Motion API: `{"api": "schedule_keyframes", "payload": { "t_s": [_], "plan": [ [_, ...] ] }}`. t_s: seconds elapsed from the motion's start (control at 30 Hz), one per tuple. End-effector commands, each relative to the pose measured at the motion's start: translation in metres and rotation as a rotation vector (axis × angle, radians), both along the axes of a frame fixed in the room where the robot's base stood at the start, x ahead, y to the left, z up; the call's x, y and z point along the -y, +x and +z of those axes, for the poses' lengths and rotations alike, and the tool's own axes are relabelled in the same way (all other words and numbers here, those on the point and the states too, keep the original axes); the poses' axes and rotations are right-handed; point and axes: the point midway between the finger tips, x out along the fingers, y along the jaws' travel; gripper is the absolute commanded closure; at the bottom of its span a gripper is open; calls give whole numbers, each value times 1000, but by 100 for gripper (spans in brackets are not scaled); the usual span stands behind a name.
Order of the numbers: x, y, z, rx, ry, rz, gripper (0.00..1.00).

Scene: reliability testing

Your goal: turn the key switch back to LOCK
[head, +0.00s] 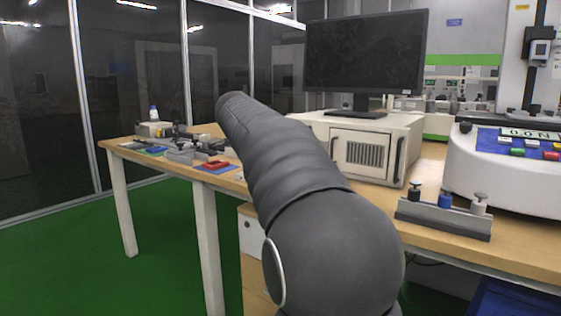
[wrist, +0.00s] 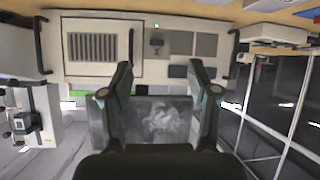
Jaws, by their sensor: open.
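In the wrist view, which shows the scene upside down, a small dark fitting that looks like the key switch (wrist: 157,42) is on the front of the white cabinet (wrist: 155,73). Its key position and any LOCK marking are too small to read. My gripper (wrist: 160,72) is open and empty, its two dark fingers apart, with the fitting beyond the gap between the tips. In the head view the white cabinet (head: 312,122) stands on the bench; my arm hides part of its front and my gripper is out of sight.
A monitor (head: 365,50) stands on the cabinet. Dark handles (head: 398,160) stick out from its front. A rail with several knobs (head: 444,217) and a white tester (head: 505,170) are to the right. Small fixtures and a red part (head: 216,164) lie on the left bench.

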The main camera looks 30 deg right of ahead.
Motion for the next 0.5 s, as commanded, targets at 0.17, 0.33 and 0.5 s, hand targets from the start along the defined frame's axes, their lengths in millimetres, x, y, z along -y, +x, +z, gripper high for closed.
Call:
{"api": "schedule_keyframes", "payload": {
  "t_s": [0.17,0.33,0.5],
  "plan": [
    [35,28,4,95,-59,-103,40],
    [48,36,7,130,-79,-136,40],
    [64,42,2,131,-80,-140,40]
  ]
}}
